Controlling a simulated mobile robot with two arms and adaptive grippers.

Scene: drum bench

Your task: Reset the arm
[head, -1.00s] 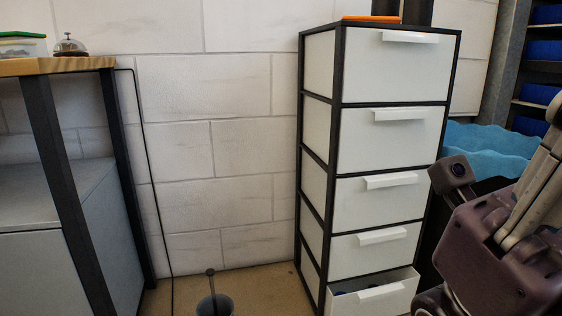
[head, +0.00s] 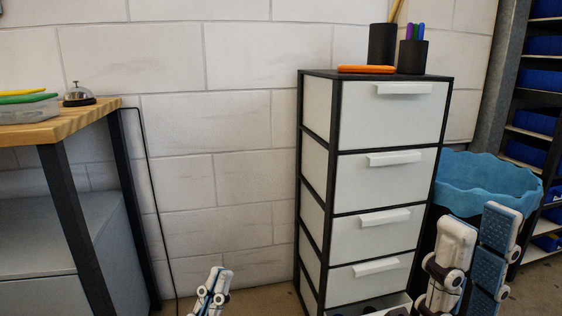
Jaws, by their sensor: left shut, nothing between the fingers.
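My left gripper (head: 214,283) shows at the bottom edge, in front of the block wall, with its white and dark fingertips pointing up. Its fingers are together with nothing between them. My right gripper (head: 482,225) stands at the lower right, in front of the bin and beside the drawer cabinet. Its two white fingers with blue textured pads point up and stand apart, with nothing seen between them. The lower parts of both arms are out of the frame.
A white drawer cabinet (head: 390,119) with a black frame stands right of centre; its bottom drawer is partly open. An orange item (head: 366,69) and black pen cups (head: 413,56) stand on top. A blue-lined bin (head: 480,175) is behind my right gripper. A wooden bench (head: 85,119) with a bell (head: 78,96) is at left.

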